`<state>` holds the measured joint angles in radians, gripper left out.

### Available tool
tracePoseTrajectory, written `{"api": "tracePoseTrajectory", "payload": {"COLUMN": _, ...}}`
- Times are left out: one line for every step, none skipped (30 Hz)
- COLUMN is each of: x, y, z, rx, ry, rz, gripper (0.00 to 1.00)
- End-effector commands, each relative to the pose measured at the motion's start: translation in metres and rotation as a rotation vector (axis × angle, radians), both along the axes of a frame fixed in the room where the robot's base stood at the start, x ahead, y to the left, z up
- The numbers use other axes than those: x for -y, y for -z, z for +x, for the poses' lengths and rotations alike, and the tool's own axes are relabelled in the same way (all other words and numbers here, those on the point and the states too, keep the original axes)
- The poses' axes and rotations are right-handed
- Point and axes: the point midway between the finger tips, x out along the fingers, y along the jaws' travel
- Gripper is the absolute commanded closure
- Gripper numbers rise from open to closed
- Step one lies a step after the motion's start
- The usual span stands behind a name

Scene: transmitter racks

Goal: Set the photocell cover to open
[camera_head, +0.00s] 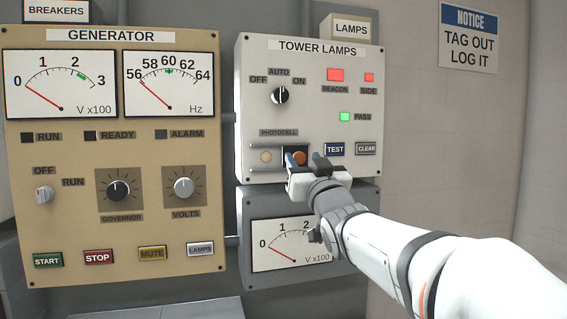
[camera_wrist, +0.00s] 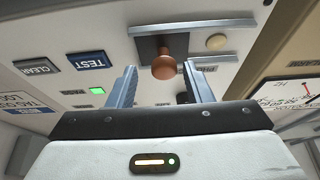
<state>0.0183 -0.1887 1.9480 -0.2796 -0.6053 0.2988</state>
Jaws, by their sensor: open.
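The tower lamps panel (camera_head: 340,110) carries the photocell slide under the PHOTOCELL label. The slide's brown round knob (camera_head: 299,158) stands on a dark plate (camera_wrist: 148,46). A cream disc (camera_head: 265,157) lies uncovered to the left of the plate; in the upside-down wrist view the disc (camera_wrist: 216,41) is to its right. My gripper (camera_head: 303,160) is open at the knob. In the wrist view the knob (camera_wrist: 164,67) appears between the two spread fingers, with gaps on both sides. My fingers hide part of the slide in the head view.
The TEST button (camera_head: 335,149) and CLEAR button (camera_head: 366,148) sit close to the right of my fingers. The rotary selector (camera_head: 280,95) is above. A voltmeter panel (camera_head: 285,240) is below, partly behind my arm. The generator panel (camera_head: 112,150) stands on the left.

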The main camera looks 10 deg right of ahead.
Motion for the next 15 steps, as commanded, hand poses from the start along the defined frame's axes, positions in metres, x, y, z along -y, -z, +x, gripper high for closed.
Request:
{"api": "tracePoseTrajectory", "payload": {"x": 0.000, "y": 0.001, "z": -0.001, "rx": 0.000, "ry": 0.000, "rz": 0.000, "gripper": 0.54}}
{"api": "tracePoseTrajectory", "payload": {"x": 0.000, "y": 0.001, "z": -0.002, "rx": 0.000, "ry": 0.000, "rz": 0.000, "gripper": 0.54}}
{"api": "tracePoseTrajectory", "payload": {"x": 0.001, "y": 0.002, "z": -0.005, "rx": 0.001, "ry": 0.000, "rz": -0.001, "gripper": 0.54}}
{"api": "tracePoseTrajectory", "payload": {"x": 0.001, "y": 0.004, "z": -0.008, "rx": 0.001, "ry": 0.000, "rz": -0.001, "gripper": 0.54}}
{"api": "tracePoseTrajectory", "payload": {"x": 0.002, "y": 0.005, "z": -0.012, "rx": 0.001, "ry": 0.000, "rz": -0.001, "gripper": 0.54}}
{"api": "tracePoseTrajectory", "payload": {"x": 0.003, "y": 0.008, "z": -0.017, "rx": 0.001, "ry": 0.001, "rz": 0.000, "gripper": 0.54}}
{"api": "tracePoseTrajectory", "payload": {"x": 0.004, "y": 0.010, "z": -0.022, "rx": 0.001, "ry": 0.001, "rz": 0.001, "gripper": 0.54}}
{"api": "tracePoseTrajectory", "payload": {"x": 0.005, "y": 0.012, "z": -0.027, "rx": 0.001, "ry": 0.002, "rz": 0.001, "gripper": 0.54}}
{"api": "tracePoseTrajectory", "payload": {"x": 0.006, "y": 0.015, "z": -0.033, "rx": 0.001, "ry": 0.002, "rz": 0.001, "gripper": 0.54}}
{"api": "tracePoseTrajectory", "payload": {"x": 0.006, "y": 0.016, "z": -0.038, "rx": 0.001, "ry": 0.002, "rz": 0.000, "gripper": 0.54}}
{"api": "tracePoseTrajectory", "payload": {"x": 0.007, "y": 0.018, "z": -0.042, "rx": 0.001, "ry": 0.003, "rz": -0.001, "gripper": 0.54}}
{"api": "tracePoseTrajectory", "payload": {"x": 0.008, "y": 0.021, "z": -0.048, "rx": 0.001, "ry": 0.002, "rz": -0.001, "gripper": 0.54}}
{"api": "tracePoseTrajectory", "payload": {"x": 0.008, "y": 0.022, "z": -0.052, "rx": 0.001, "ry": 0.002, "rz": 0.000, "gripper": 0.54}}
{"api": "tracePoseTrajectory", "payload": {"x": 0.009, "y": 0.024, "z": -0.056, "rx": 0.001, "ry": 0.001, "rz": 0.001, "gripper": 0.54}}
{"api": "tracePoseTrajectory", "payload": {"x": 0.009, "y": 0.025, "z": -0.060, "rx": 0.002, "ry": 0.001, "rz": 0.001, "gripper": 0.54}}
